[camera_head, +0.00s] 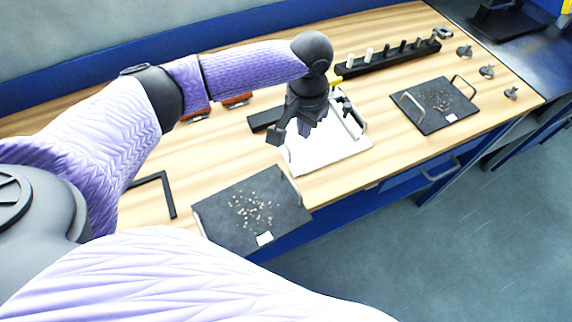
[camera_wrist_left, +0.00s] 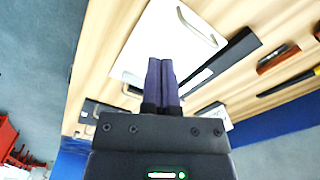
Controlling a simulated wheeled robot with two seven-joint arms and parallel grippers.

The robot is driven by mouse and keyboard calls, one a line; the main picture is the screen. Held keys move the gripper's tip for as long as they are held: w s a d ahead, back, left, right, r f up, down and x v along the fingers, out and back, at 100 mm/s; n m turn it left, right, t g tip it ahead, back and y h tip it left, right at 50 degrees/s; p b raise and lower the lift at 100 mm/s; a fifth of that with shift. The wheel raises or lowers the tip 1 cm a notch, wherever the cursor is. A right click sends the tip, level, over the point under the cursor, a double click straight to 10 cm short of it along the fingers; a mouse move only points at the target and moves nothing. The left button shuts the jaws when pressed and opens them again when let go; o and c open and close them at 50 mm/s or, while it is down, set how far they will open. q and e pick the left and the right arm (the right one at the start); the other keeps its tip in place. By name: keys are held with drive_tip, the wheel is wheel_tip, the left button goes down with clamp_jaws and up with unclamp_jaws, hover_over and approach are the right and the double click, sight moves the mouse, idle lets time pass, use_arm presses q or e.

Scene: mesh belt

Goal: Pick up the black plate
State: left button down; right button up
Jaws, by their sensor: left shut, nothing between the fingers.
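Two black plates with handles lie on the wooden bench, each with small brown bits and a white label. One black plate (camera_head: 240,222) is at the near edge; the other black plate (camera_head: 420,118) is farther right. A white plate (camera_head: 325,160) with handles lies between them. My left gripper (camera_head: 308,128) is over the white plate, pointing down, shut and empty. In the left wrist view the closed fingers (camera_wrist_left: 161,62) appear in front of the white plate (camera_wrist_left: 150,28); whether they touch it I cannot tell. My right gripper is not in view.
A black rack (camera_head: 385,60) with several pegs stands at the back of the wooden bench (camera_head: 385,160). Several small metal parts (camera_head: 487,71) lie at the right end. A black angle piece (camera_head: 168,195) lies left of the near black plate. Orange-and-black items (camera_head: 237,100) lie behind the gripper.

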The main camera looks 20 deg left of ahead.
sight(286, 173)
use_arm(q)
wheel_tip(286, 173, down, 10)
drive_tip(key=b, duration=0.3)
drive_tip(key=shift+w, duration=0.15)
drive_tip(key=s, duration=0.1)
drive_tip(key=s+p, duration=0.1)
drive_tip(key=s, duration=0.1)
drive_tip(key=shift+a, duration=0.35)
drive_tip(key=shift+s+p, duration=0.3)
drive_tip(key=shift+s, duration=0.1)
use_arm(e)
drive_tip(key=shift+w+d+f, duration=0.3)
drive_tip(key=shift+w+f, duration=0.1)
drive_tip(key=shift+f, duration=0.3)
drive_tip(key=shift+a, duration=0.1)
use_arm(q)
drive_tip(key=shift+s+a+r+p, duration=0.2)
drive_tip(key=shift+s+p, duration=0.4)
drive_tip(key=shift+p, duration=0.65)
drive_tip(key=shift+s+p, duration=0.3)
drive_tip(key=shift+s+a+f, duration=0.1)
drive_tip(key=shift+f, duration=0.15)
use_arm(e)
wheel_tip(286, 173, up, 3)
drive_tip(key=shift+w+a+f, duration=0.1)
